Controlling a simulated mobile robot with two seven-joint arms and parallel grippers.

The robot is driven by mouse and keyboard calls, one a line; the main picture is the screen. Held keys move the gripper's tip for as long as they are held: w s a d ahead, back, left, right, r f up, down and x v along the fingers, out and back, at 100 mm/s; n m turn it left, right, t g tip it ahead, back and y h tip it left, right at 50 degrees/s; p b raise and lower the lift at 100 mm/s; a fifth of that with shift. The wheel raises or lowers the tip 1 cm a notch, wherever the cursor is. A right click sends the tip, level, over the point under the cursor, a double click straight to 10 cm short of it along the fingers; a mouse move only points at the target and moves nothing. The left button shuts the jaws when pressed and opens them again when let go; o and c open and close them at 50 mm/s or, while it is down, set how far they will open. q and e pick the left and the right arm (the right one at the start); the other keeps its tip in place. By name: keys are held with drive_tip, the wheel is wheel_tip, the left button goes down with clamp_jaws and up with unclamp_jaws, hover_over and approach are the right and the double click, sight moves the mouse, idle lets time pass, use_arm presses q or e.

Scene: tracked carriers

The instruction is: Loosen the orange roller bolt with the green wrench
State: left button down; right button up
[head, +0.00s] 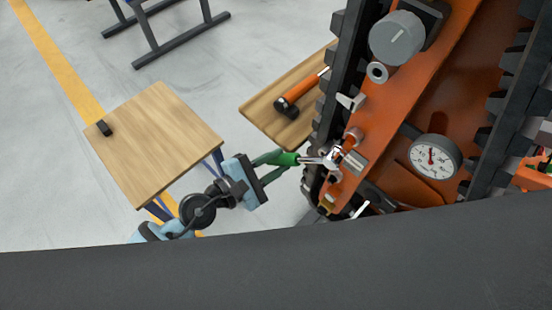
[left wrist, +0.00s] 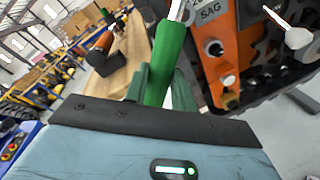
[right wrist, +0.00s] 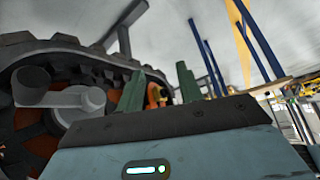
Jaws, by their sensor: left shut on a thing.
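The green wrench (head: 288,159) is in my left gripper (head: 270,164), whose fingers are shut on its green handle. The handle also shows in the left wrist view (left wrist: 167,58). In the head view its bright metal head (head: 328,160) lies at the lower edge of the orange carrier frame (head: 440,50), by small metal fittings. The roller bolt cannot be picked out clearly there; I cannot tell whether the wrench is seated on it. In the left wrist view the wrench head is out of frame. My right gripper (right wrist: 160,88) is open and empty beside a track.
Black track links (head: 335,75) run along the orange frame. A gauge (head: 435,157) and a grey knob (head: 397,38) sit on it. Another wooden table (head: 150,145) stands left, mostly bare.

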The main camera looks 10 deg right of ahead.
use_arm(q)
drive_tip(key=shift+w+a+r, duration=0.2)
drive_tip(key=shift+v, duration=1)
drive_tip(key=shift+s+a, duration=0.7)
use_arm(e)
drive_tip(key=shift+s+f, duration=0.1)
drive_tip(key=shift+f, duration=0.15)
use_arm(q)
drive_tip(key=shift+d+f+b, duration=0.1)
drive_tip(key=shift+b, duration=0.2)
use_arm(e)
drive_tip(key=shift+f, duration=0.1)
